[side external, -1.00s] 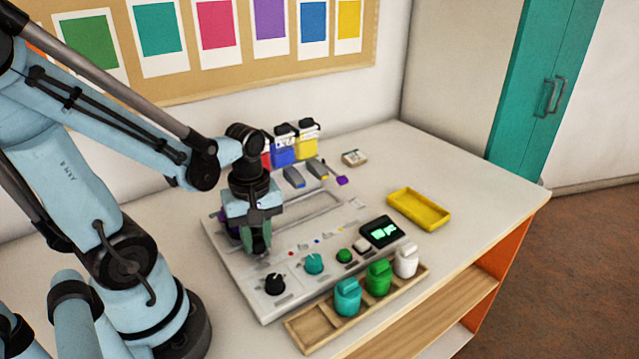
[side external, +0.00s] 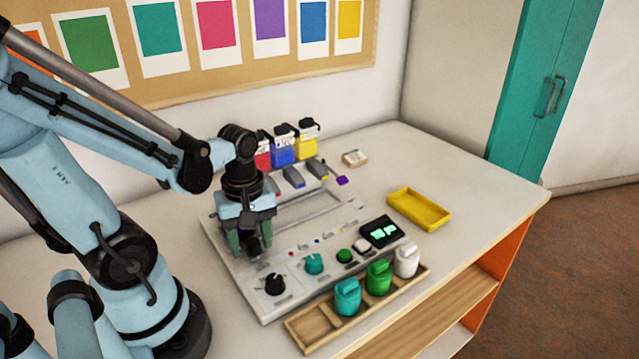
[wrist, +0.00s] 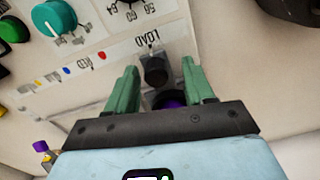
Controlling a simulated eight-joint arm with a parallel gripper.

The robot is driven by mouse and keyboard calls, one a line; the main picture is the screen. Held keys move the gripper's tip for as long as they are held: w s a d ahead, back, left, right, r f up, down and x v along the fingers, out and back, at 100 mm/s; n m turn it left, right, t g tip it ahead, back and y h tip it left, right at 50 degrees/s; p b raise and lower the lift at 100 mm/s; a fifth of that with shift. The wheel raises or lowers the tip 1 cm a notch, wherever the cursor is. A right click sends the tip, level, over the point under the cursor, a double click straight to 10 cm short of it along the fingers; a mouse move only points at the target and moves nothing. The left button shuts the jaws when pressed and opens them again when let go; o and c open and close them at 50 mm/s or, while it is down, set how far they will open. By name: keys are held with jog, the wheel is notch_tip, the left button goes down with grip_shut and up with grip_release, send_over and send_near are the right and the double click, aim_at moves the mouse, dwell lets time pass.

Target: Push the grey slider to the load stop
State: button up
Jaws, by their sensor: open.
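My gripper (side external: 251,246) is open over the left end of the grey panel (side external: 225,263), fingers pointing down. In the wrist view, its two green fingers (wrist: 157,72) stand either side of a small dark grey knob, which looks like the slider (wrist: 155,74). I cannot tell whether either finger touches it. The printed LOAD label (wrist: 147,40) is just beyond the knob. A purple part (wrist: 170,99) shows between the fingers, closer to the palm and partly hidden. The slider's track and the stop itself are not clear.
Black (side external: 274,284) and teal (side external: 313,264) dials, a green button (side external: 345,256) and a lit display (side external: 382,232) sit on the panel. Bottles, including a blue one (side external: 284,152), stand behind. A wooden tray (side external: 303,334) holds colored containers in front. A yellow tray (side external: 419,209) is to the right.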

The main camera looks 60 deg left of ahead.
notch_tip(320, 180, up, 12)
dwell(0.9)
jog(key=shift+w, duration=0.2)
jog(key=w+d+f+m+t, duration=0.2)
jog(key=w+d+m+t, duration=0.4)
jog(key=m, duration=1)
jog(key=w+t, duration=0.1)
jog(key=w, duration=0.1)
jog(key=shift+w+d, duration=0.35)
jog(key=shift+w, duration=0.05)
